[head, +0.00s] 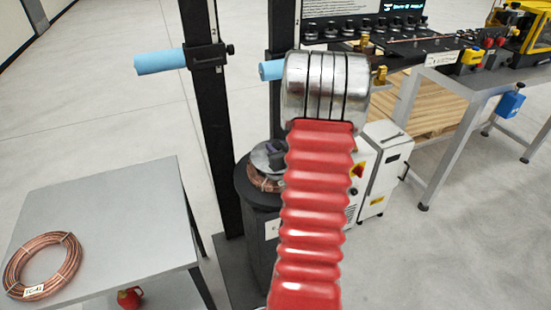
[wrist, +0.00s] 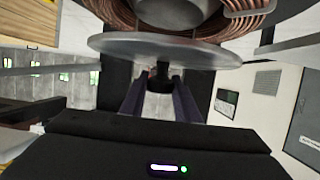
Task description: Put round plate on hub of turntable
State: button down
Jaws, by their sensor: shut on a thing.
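The round plate (head: 263,160) is a grey disc over the turntable (head: 258,215), partly hidden behind my red arm in the head view. In the wrist view the plate (wrist: 120,46) spans the upper middle. My gripper (wrist: 160,78) is shut on a small dark knob at the plate's middle. Its dark fingers (head: 275,149) also show a little in the head view. The grey hub (wrist: 175,11) shows just beyond the plate, with a copper coil (wrist: 125,14) around it. I cannot tell whether plate and hub touch.
A grey table (head: 130,220) at left carries another copper coil (head: 42,265). A black post (head: 215,120) with a blue-ended arm (head: 160,61) stands beside the turntable. A white machine (head: 375,175) and a workbench (head: 450,75) are at right.

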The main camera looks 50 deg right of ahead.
dwell(0.3)
jog(key=shift+f, duration=2.1)
jog(key=c, duration=1.3)
grip_release()
jog(key=shift+f, duration=0.15)
jog(key=shift+c, duration=0.2)
jog(key=v, duration=1.2)
